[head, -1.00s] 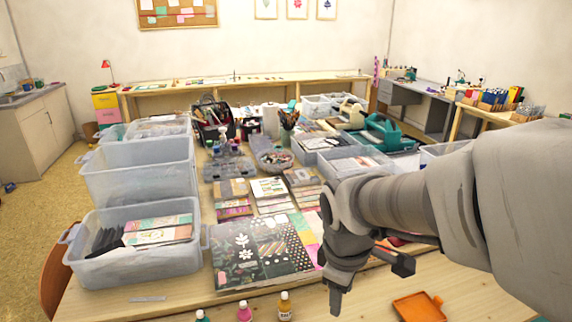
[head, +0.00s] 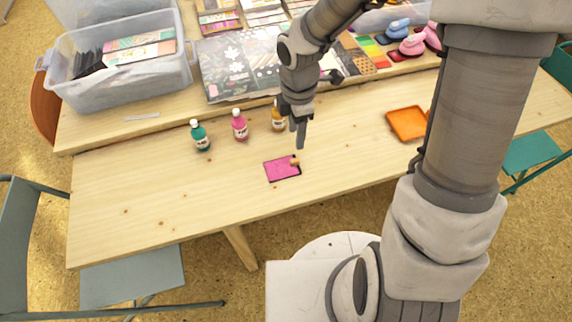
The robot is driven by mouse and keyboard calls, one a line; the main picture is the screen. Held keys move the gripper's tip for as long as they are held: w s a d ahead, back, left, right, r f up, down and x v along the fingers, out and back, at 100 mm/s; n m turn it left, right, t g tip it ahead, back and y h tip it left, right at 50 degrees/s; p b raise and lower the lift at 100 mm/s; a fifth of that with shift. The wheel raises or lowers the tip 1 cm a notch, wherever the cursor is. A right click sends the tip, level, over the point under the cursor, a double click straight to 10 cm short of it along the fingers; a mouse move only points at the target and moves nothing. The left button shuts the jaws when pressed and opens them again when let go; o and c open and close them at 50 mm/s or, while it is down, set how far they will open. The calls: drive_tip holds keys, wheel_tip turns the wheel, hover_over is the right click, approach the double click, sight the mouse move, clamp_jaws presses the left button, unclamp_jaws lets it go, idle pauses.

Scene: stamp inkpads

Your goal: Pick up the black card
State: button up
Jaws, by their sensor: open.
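Black cards (head: 90,64) stand tilted in the left end of a clear plastic bin (head: 130,88), beside patterned card packs (head: 138,48). I cannot tell single cards apart. My gripper (head: 318,112) is open and empty above the table, well to the right of the bin. One finger points down above a pink pad (head: 280,172) with a dark edge and a small wooden knob, and is apart from it.
Teal (head: 201,137), pink (head: 240,126) and amber (head: 278,118) bottles stand near my gripper. Dark patterned paper sheets (head: 228,75) lie between the bin and my arm. An orange tray (head: 407,123) is at right. The table's front left (head: 130,205) is clear.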

drive_tip(key=b, duration=0.2)
hover_over(294, 160)
drive_tip(key=f, duration=0.5)
drive_tip(key=shift+w+d+f, duration=0.15)
drive_tip(key=shift+w+f, duration=0.1)
drive_tip(key=shift+w, duration=0.05)
drive_tip(key=f, duration=0.1)
drive_tip(key=f+b, duration=0.1)
drive_tip(key=f, duration=0.3)
drive_tip(key=shift+s+b, duration=0.25)
drive_tip(key=shift+b, duration=0.15)
drive_tip(key=shift+c, duration=0.3)
clamp_jaws()
